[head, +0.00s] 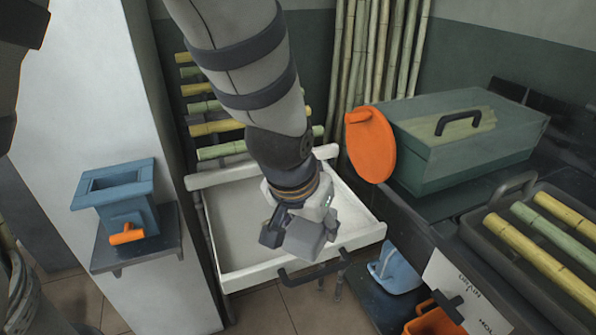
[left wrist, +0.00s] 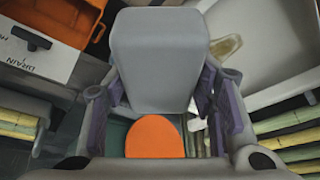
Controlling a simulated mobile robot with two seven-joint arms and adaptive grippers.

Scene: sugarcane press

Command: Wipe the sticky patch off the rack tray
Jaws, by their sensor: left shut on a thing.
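The white rack tray (head: 230,190) is pulled out at the centre of the head view, with a black handle (head: 314,270) on its front. My left gripper (head: 300,215) is over the tray, shut on a grey block (head: 312,240). In the left wrist view the block (left wrist: 158,60) sits between the purple-lined fingers. A tan sticky patch (left wrist: 226,46) shows on the tray floor (left wrist: 262,35), partly hidden behind the block. The arm and gripper hide the patch in the head view. I cannot tell whether the block touches the tray. My right gripper is not in view.
An orange disc (head: 370,145) stands close to the tray's right back corner, before a lidded green box (head: 465,145). A cane-filled dark tray (head: 500,235) is at right. A blue item (head: 396,270) lies right of the tray. A blue box (head: 120,195) is on the left wall.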

